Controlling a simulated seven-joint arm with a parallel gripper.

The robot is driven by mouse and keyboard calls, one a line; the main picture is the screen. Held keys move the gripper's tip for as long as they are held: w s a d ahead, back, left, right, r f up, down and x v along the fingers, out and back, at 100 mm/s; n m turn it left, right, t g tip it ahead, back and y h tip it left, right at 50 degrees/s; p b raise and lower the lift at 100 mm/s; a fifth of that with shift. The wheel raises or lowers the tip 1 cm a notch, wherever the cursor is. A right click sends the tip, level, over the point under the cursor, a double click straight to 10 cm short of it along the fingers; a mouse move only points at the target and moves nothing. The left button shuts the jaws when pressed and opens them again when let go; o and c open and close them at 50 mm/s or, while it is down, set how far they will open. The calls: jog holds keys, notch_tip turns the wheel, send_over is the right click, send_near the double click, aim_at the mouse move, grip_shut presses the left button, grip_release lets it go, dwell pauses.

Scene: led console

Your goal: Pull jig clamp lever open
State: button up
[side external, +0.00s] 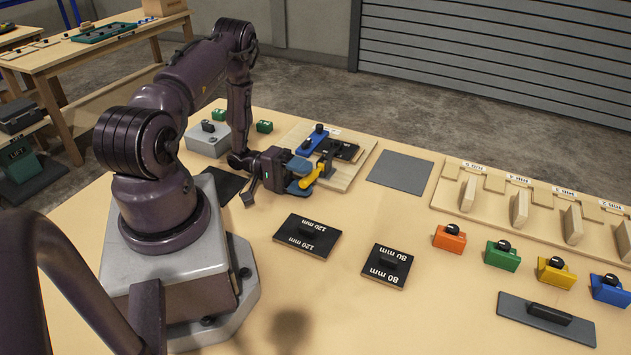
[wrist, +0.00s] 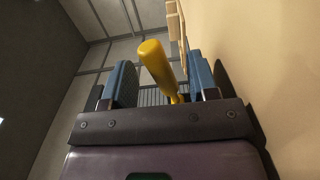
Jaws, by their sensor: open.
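The jig clamp lever (side external: 312,176) is a yellow handle at the front of the wooden jig board (side external: 348,172), which also carries a dark clamp post and black blocks. In the wrist view the yellow lever (wrist: 157,66) stands between my two blue finger pads, with a visible gap on either side. My gripper (side external: 301,175) is open around the lever, low over the table. In the wrist view my gripper (wrist: 163,88) shows both pads apart, nearer the lever on the left. The lever's pivot is partly hidden in the side view.
A blue block with a black knob (side external: 313,139) lies on the jig's far side. Black plates marked 120 mm (side external: 306,235) and 80 mm (side external: 387,266) lie in front. A grey mat (side external: 400,171) lies right of the jig. Coloured knobbed blocks (side external: 502,255) stand at the right.

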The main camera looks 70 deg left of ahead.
jog(key=shift+x, duration=1.65)
grip_shut()
